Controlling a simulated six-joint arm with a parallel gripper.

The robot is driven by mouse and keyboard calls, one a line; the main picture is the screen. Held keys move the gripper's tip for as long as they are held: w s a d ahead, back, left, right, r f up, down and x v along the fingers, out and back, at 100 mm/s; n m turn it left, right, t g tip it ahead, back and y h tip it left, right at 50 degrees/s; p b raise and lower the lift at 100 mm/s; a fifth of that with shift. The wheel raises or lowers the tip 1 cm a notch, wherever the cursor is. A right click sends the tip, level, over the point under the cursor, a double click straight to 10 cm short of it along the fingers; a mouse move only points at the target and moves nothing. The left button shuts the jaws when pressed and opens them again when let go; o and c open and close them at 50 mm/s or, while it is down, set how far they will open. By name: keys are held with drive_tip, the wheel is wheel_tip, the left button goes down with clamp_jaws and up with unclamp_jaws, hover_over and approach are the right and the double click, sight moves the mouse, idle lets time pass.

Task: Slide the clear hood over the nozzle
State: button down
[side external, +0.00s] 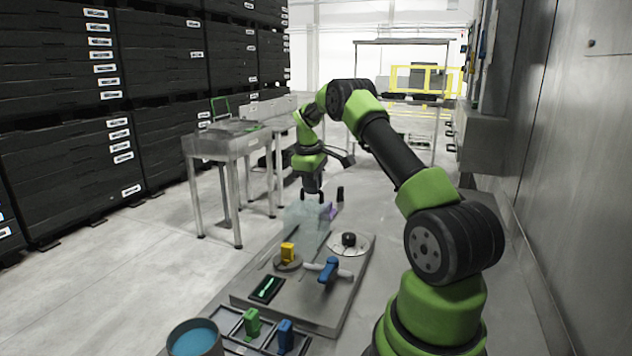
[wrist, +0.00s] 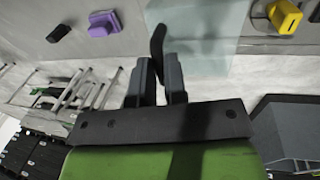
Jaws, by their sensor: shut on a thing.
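The clear hood (side external: 303,222) is a pale, see-through box shape at the far end of the grey work plate. In the wrist view the clear hood (wrist: 222,40) shows as a bluish translucent sheet beyond the fingers. My gripper (side external: 312,196) is above the hood, pointing down. In the wrist view my gripper (wrist: 160,70) is shut on a dark upright piece (wrist: 157,42) at the hood's edge, which looks like its handle. I cannot tell which fitting is the nozzle. A purple block (side external: 328,211) stands just right of the hood and is partly hidden by it.
The plate also carries a yellow block (side external: 288,251) on a round base, a black knob (side external: 348,239) on a pale disc and a blue T-handle (side external: 327,268). Green (side external: 252,321) and blue (side external: 286,336) pieces sit in a front tray. A wall stands right.

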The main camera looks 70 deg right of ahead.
drive_tip(key=a, duration=1.1)
drive_tip(key=shift+a, duration=0.35)
drive_tip(key=c, duration=1.2)
unclamp_jaws()
drive_tip(key=shift+o, duration=0.2)
wheel_tip(320, 180, up, 10)
drive_tip(key=a, duration=0.2)
drive_tip(key=shift+f, duration=0.1)
